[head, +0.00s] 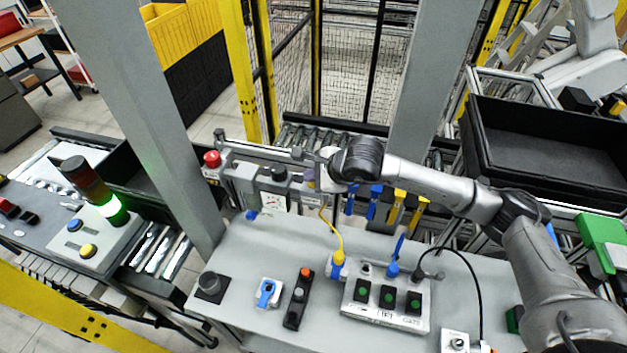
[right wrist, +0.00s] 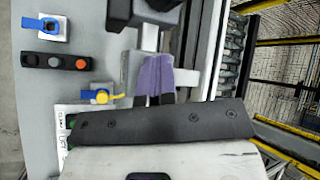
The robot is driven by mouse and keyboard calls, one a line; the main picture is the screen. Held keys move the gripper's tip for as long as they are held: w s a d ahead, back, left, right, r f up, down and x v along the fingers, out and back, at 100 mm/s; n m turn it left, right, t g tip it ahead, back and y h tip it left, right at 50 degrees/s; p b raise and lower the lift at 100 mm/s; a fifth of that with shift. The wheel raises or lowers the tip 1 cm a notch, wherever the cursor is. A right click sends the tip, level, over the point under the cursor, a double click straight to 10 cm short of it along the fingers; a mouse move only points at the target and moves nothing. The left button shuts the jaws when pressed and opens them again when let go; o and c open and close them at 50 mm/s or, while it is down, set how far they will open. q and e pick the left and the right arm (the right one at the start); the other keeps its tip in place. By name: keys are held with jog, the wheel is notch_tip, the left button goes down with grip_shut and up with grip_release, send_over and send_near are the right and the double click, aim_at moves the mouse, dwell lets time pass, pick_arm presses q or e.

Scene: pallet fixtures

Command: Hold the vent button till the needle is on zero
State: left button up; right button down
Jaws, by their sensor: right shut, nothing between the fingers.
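My right arm reaches in from the right in the head view, and its gripper (head: 323,176) is at the rail behind the grey bench. A purple part (head: 310,178), possibly the vent button, is just left of the gripper there. In the right wrist view the purple part (right wrist: 155,74) lies at the dark fingertips (right wrist: 154,100) of my right gripper, which is shut and empty. I cannot tell whether the fingertips touch or press it. A white plate with a small red mark (head: 272,202) hangs left of it; no gauge needle can be made out. My left gripper is not in view.
Blue and yellow handles (head: 395,210) hang on the right. The bench (head: 235,260) carries a box with green buttons (head: 388,298) and a yellow-cabled plug (head: 338,258).

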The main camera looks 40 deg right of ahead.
aim_at(313, 184)
jog(key=shift+f, duration=0.1)
dwell(0.3)
jog(key=shift+r, duration=0.95)
jog(key=shift+r, duration=0.15)
jog(key=shift+r+p, duration=0.85)
jog(key=shift+r, duration=0.5)
jog(key=shift+r+p, duration=0.4)
jog(key=shift+r, duration=0.65)
